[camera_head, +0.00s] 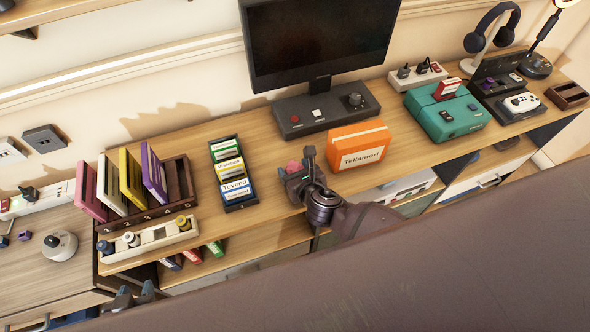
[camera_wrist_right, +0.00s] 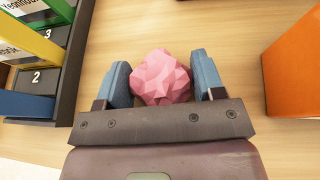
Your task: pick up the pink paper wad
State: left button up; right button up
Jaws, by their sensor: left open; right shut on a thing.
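The pink paper wad (camera_wrist_right: 160,77) is a crumpled, faceted lump between the two blue fingers of my right gripper (camera_wrist_right: 164,78) in the right wrist view. The gripper is shut on it. In the head view, a small part of the pink wad (camera_head: 292,167) shows at my right gripper (camera_head: 301,176), over the front part of the wooden desk (camera_head: 275,137); the rest is hidden by the gripper. I cannot tell whether the wad touches the desk. My left gripper (camera_head: 131,297) is open and empty at the lower left, in front of the desk.
An orange box (camera_head: 359,145) stands right of my right gripper. A black rack of labelled cartridges (camera_head: 233,174) stands to its left. A monitor (camera_head: 319,38) and its dark console (camera_head: 326,109) are behind. A slotted holder with coloured cases (camera_head: 178,183) stands at the left.

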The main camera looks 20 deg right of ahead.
aim_at(295, 167)
jog(key=shift+r, duration=0.2)
notch_tip(295, 167, up, 9)
jog(key=p, duration=0.3)
jog(key=shift+f, duration=0.15)
notch_tip(295, 167, up, 11)
jog(key=p, duration=0.2)
jog(key=shift+p, duration=0.3)
jog(key=shift+d, duration=0.1)
